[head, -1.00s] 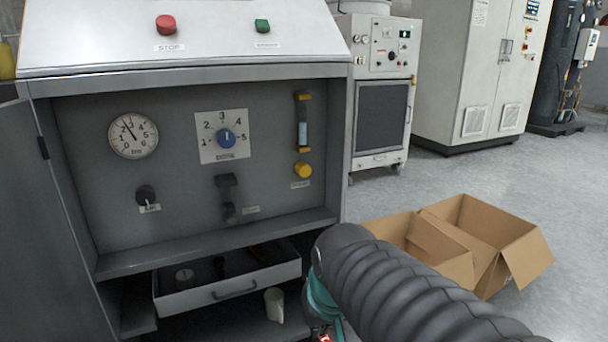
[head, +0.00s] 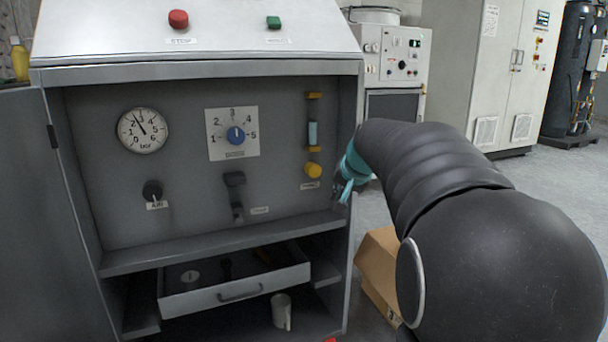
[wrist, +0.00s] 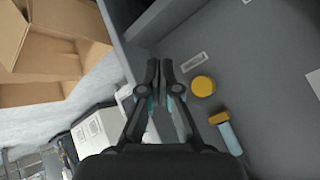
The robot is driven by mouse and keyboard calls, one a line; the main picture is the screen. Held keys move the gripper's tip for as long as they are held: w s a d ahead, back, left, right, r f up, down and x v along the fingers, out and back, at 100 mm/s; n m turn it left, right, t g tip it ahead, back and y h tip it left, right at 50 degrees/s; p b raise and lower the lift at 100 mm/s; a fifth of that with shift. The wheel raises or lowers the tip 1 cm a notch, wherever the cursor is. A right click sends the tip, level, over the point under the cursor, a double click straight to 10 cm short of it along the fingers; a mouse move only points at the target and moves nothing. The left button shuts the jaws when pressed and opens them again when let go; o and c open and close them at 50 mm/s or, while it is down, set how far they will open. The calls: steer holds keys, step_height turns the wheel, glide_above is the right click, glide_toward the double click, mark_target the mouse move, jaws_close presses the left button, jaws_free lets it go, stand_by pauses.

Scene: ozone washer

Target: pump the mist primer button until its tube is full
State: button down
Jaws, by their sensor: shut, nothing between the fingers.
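The yellow mist primer button (head: 313,170) sits on the right side of the grey panel, just below its tube. The tube (head: 313,133) has orange-yellow end caps and is pale blue in its lower part, dark above. In the wrist view the button (wrist: 203,86) is right of my fingertips, and the tube (wrist: 229,138) lies below it. My gripper (wrist: 159,64) is shut and empty, apart from the button. In the head view my gripper (head: 340,182) is near the cabinet's right edge, its fingers hard to make out.
The cabinet's right wall (wrist: 118,40) stands close beside my fingers. A label (wrist: 193,62) is near the button. A dose knob (head: 235,135), lever (head: 235,190) and air knob (head: 152,190) share the panel. A drawer (head: 235,291) is open below. A cardboard box (head: 378,268) stands right.

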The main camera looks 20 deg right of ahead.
mark_target(313, 170)
steer(key=shift+w+r, duration=0.4)
steer(key=shift+r, duration=0.4)
steer(key=w+p, duration=0.4)
steer(key=w, duration=0.4)
steer(key=shift+w+a+p, duration=0.15)
steer(key=shift+w+p, duration=0.2)
steer(key=shift+w, duration=0.2)
stand_by(0.9)
steer(key=shift+w, duration=0.25)
